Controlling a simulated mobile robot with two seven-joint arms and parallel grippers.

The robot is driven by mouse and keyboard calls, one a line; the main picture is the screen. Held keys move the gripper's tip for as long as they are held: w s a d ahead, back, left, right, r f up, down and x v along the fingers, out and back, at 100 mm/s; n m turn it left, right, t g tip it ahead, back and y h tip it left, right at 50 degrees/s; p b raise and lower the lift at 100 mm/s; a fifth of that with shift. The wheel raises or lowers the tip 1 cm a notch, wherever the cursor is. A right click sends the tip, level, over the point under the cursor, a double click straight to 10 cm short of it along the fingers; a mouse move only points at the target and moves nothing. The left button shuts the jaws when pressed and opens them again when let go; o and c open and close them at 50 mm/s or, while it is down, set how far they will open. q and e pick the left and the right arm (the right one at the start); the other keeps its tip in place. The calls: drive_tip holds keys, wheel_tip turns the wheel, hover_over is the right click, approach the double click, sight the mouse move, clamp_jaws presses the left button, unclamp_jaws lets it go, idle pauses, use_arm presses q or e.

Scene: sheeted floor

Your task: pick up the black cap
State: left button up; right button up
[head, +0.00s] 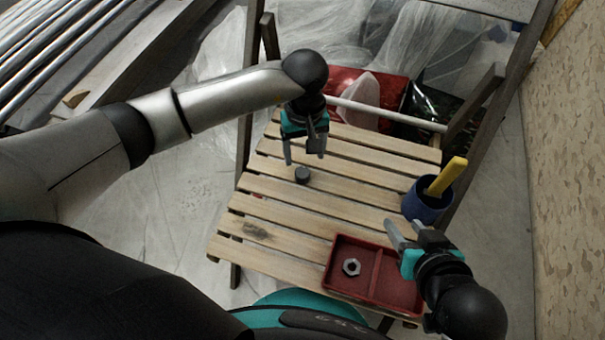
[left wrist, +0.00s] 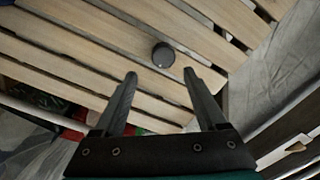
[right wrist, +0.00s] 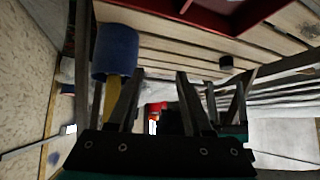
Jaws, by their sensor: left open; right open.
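The black cap (head: 303,174) is a small dark round piece lying on the slatted wooden seat (head: 262,206). In the left wrist view the cap (left wrist: 163,55) lies just beyond my open fingertips, between their lines. My left gripper (head: 304,160) is open, pointing down above the cap and apart from it; its tips also show in the left wrist view (left wrist: 161,73). In the right wrist view the cap (right wrist: 226,62) appears small and far off. My right gripper (head: 400,231) is open and empty, beside the red tray, its fingers also in the right wrist view (right wrist: 160,76).
A red divided tray (head: 373,262) with a metal nut (head: 351,267) in its left compartment sits at the seat's front right. A blue cup (head: 424,203) holding a yellow-handled tool (head: 446,177) stands at the right edge. The seat's left part is clear.

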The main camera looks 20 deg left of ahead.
sight(302, 171)
use_arm(q)
drive_tip(key=shift+s+f+b, duration=0.25)
drive_tip(key=shift+f+b, duration=0.2)
drive_tip(key=shift+f, duration=0.35)
drive_tip(key=shift+s+f+b, duration=0.2)
drive_tip(key=shift+f+b, duration=0.25)
drive_tip(key=shift+f, duration=0.2)
drive_tip(key=shift+a+f+b, duration=0.1)
drive_tip(key=shift+f+b, duration=0.4)
drive_tip(key=shift+f, duration=0.7)
use_arm(e)
drive_tip(key=w+a+r+t+y, duration=0.1)
drive_tip(key=a+r+t+y, duration=0.1)
drive_tip(key=a+t, duration=0.3)
drive_tip(key=shift+w+a+t+y, duration=0.2)
drive_tip(key=shift+a+t+y, duration=0.1)
drive_tip(key=shift+y, duration=0.4)
drive_tip(key=shift+r, duration=0.1)
use_arm(q)
clamp_jaws()
